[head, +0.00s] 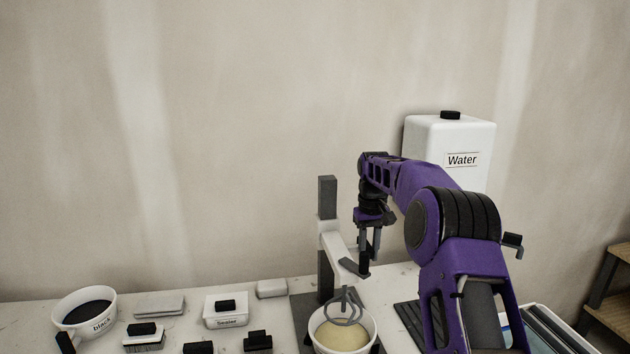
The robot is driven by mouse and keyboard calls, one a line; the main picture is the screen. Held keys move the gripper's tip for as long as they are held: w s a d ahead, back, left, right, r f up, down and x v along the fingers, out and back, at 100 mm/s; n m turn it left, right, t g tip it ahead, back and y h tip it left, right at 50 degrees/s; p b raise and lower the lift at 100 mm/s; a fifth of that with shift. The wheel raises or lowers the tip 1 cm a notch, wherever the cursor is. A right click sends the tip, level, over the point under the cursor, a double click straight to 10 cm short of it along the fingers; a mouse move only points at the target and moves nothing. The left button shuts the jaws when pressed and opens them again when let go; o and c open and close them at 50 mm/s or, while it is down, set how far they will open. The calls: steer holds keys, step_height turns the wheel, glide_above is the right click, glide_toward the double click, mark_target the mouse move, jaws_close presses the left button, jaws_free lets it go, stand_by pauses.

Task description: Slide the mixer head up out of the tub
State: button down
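The mixer stands at the back of the table, right of the middle in the head view. It has an upright grey column (327,200) and a white mixer head (333,240) on it. A grey wire whisk (346,308) hangs under the head, its lower loops inside the rim of the white tub (371,336). The tub holds a pale yellow mix (341,337). My gripper (369,256) points down just right of the mixer head, its fingertips close to the dark grey bar (351,267) at the head's front. Whether the fingers grip this bar is unclear.
A white water container (461,137) stands behind my arm. On the left are a bowl labelled black (84,312), a labelled white box (226,311), a brush (144,337) and pale blocks. A dark ribbed mat (411,318) lies right of the tub.

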steer(key=shift+r, duration=3.8)
steer(key=shift+c, duration=2.4)
jaws_free()
steer(key=shift+r, duration=0.1)
